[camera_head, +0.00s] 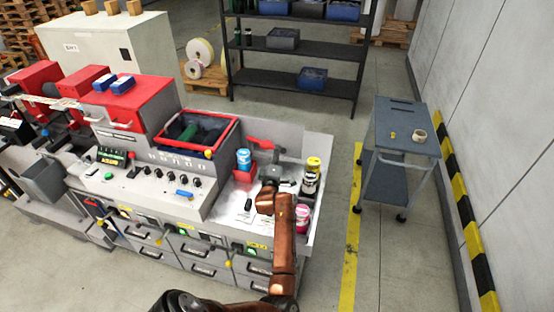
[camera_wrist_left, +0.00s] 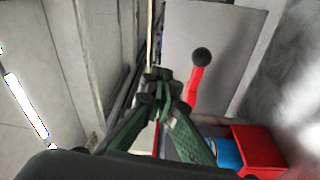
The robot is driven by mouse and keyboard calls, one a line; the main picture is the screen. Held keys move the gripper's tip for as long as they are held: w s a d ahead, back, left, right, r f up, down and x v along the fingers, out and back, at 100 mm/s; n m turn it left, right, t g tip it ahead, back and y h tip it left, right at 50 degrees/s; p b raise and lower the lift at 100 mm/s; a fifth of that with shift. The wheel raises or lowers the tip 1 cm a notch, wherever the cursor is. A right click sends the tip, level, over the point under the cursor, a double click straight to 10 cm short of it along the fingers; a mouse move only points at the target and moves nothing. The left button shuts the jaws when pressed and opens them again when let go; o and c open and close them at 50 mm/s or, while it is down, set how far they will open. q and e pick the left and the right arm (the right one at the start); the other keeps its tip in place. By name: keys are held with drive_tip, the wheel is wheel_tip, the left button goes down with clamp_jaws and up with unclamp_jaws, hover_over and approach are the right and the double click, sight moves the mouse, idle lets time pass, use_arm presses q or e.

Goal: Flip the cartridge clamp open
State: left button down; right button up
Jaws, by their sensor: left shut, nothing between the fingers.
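The cartridge clamp shows as a red lever (camera_wrist_left: 195,85) with a black ball knob in the left wrist view, in front of a grey panel. In the head view a red lever-like part (camera_head: 262,143) stands at the back of the machine's right-hand worktop. My left gripper (camera_head: 270,172) is at the end of the copper-coloured arm, over that worktop and just in front of the red part. In the left wrist view its green fingers meet at the tips (camera_wrist_left: 160,88), shut and empty, just left of the lever. Contact with the lever cannot be told. My right gripper is not in view.
A red bin (camera_head: 245,174) with a blue can (camera_head: 243,158) stands left of my gripper. A yellow-lidded jar (camera_head: 312,178) and a pink-labelled tub (camera_head: 302,213) stand to its right. A grey cart (camera_head: 407,134) is farther right, with free floor between.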

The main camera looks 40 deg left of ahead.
use_arm(q)
wheel_tip(320, 180, up, 5)
drive_tip(key=shift+f, duration=0.1)
idle(0.6)
